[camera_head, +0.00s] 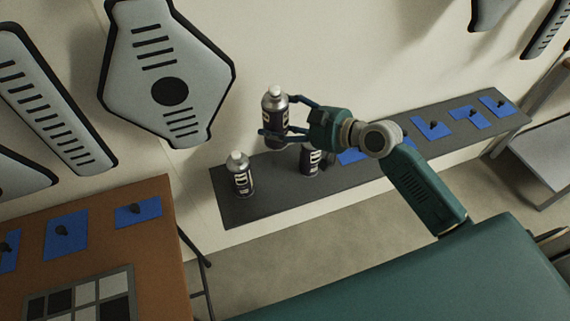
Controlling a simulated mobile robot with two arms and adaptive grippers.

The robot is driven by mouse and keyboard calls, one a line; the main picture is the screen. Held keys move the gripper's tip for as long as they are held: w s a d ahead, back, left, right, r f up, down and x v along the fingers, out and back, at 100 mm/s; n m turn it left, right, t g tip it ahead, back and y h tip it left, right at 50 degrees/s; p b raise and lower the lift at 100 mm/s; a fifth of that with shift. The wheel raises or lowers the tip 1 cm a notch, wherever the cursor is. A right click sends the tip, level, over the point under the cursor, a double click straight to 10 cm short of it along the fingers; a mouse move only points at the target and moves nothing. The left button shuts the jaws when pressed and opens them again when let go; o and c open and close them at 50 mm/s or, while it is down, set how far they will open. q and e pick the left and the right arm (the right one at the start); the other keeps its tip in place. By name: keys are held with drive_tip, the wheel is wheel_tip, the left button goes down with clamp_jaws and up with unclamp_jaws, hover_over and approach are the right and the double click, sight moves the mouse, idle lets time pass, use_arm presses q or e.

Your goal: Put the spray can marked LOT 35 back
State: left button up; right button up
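My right gripper (277,116) comes in from the right, with its fingers closed around a dark spray can (274,104) with a pale cap. The can is upright and appears raised above the dark grey shelf (270,203). A second spray can (240,177), with a pale label, stands upright on the shelf's left part. A third spray can (310,165) stands to its right, its top hidden behind my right gripper. The lettering on the labels is too small to read, so I cannot tell which is LOT 35. My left gripper is not in view.
Several blue mats with small dark objects, such as this blue mat (431,128), lie along the shelf's right part. A brown table (160,240) with similar mats and a checkered panel (85,300) stands at lower left. Large grey panels (165,65) hang on the wall.

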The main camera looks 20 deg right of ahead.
drive_tip(key=f, duration=0.7)
drive_tip(key=shift+s+a+f, duration=0.1)
drive_tip(key=shift+a+f, duration=0.1)
drive_tip(key=shift+a, duration=0.2)
drive_tip(key=f, duration=0.5)
drive_tip(key=f+b, duration=0.1)
drive_tip(key=f, duration=0.3)
drive_tip(key=shift+d+f, duration=0.2)
drive_tip(key=shift+f, duration=0.2)
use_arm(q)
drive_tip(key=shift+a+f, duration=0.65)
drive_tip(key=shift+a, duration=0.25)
use_arm(e)
drive_tip(key=shift+f, duration=0.2)
drive_tip(key=shift+f+b, duration=0.2)
drive_tip(key=shift+b, duration=0.25)
drive_tip(key=o, duration=1.7)
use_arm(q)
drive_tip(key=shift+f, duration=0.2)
